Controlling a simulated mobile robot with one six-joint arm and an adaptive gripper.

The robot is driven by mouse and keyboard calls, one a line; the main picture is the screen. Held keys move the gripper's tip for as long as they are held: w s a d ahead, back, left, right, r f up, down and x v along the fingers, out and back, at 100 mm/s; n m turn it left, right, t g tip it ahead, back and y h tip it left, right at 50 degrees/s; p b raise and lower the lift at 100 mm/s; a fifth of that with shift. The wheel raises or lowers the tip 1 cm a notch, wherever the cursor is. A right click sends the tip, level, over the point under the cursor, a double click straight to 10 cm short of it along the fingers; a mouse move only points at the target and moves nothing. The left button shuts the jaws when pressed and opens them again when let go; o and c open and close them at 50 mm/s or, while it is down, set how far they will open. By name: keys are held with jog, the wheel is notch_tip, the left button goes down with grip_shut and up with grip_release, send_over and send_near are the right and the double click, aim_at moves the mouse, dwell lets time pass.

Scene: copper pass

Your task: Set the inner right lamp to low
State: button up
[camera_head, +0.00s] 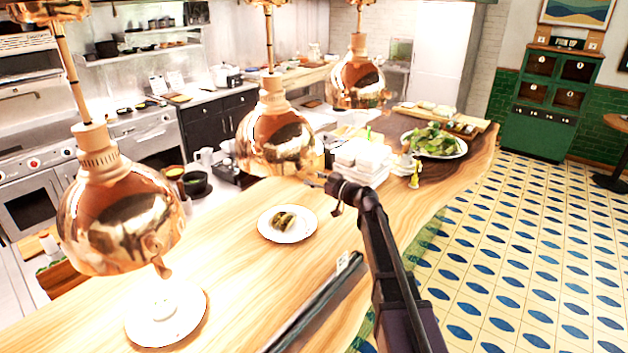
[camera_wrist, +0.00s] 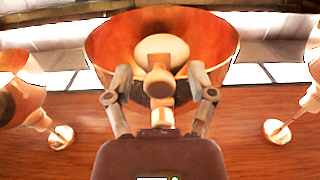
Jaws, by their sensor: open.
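Three copper dome lamps hang over the wooden counter: a near left lamp (camera_head: 120,215), a middle lamp (camera_head: 275,135) and a far lamp (camera_head: 358,80). Which one is the inner right lamp is not marked. My gripper (camera_head: 318,180) is just beside the lower right rim of the middle lamp. In the wrist view, a copper shade (camera_wrist: 105,45) opens toward me with a pale bulb (camera_wrist: 161,50) inside. A small wooden knob (camera_wrist: 158,84) sits in front of the bulb. My gripper (camera_wrist: 160,97) is open, its fingers on either side of the knob, with visible gaps.
Parts of two neighbouring lamps (camera_wrist: 20,95) (camera_wrist: 306,97) flank the shade in the wrist view. On the counter are a plate with food (camera_head: 288,224), a stack of white dishes (camera_head: 362,160) and a salad platter (camera_head: 435,142). Tiled floor (camera_head: 520,250) lies open at right.

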jog(key=v, duration=1.2)
dwell(0.5)
